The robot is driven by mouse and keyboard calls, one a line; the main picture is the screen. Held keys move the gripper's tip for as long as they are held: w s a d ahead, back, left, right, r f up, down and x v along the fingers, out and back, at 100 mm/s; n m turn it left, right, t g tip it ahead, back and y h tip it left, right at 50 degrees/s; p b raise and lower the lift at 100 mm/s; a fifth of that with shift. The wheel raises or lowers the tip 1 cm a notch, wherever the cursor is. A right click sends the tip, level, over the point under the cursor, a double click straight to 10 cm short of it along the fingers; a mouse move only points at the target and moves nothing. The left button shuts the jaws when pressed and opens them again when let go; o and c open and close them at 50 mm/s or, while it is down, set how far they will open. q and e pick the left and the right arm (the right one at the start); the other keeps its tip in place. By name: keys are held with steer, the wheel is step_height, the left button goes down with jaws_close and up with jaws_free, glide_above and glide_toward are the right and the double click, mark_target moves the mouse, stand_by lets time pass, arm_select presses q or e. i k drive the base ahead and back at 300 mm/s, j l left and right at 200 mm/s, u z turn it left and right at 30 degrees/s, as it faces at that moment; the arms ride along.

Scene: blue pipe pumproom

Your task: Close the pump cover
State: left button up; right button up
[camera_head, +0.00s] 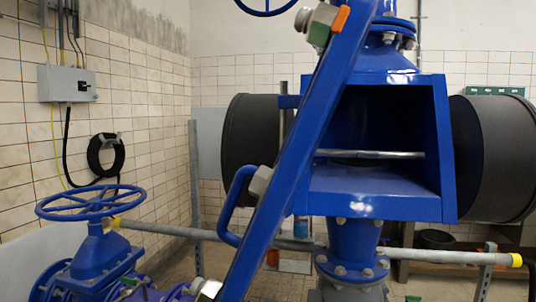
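The blue pump housing (447,150) stands right of centre with its front opening uncovered and its inside dark. A grey metal bar (370,154) crosses the opening. The blue pump cover (308,125) stands open, seen nearly edge-on as a long slanted panel. It runs from the top centre down to the bottom left and hides the left edge of the housing. A curved blue handle (232,207) sticks out from its left side. Grey fasteners sit along that side, one at the top (318,22) next to an orange piece. Neither of my grippers is in view.
A blue handwheel (96,203) on a valve stands at the lower left. A grey horizontal rail (170,229) passes behind the cover. Large dark cylinders flank the housing, one on the right (490,155). A grey switch box (68,84) hangs on the left wall.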

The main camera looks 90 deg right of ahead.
mark_target(276, 189)
steer(key=z, duration=0.9)
steer(key=i+z, duration=0.1)
steer(key=z, duration=0.35)
steer(key=l+z, duration=0.1)
steer(key=z, duration=0.85)
steer(key=i+z, duration=0.1)
steer(key=z, duration=0.8)
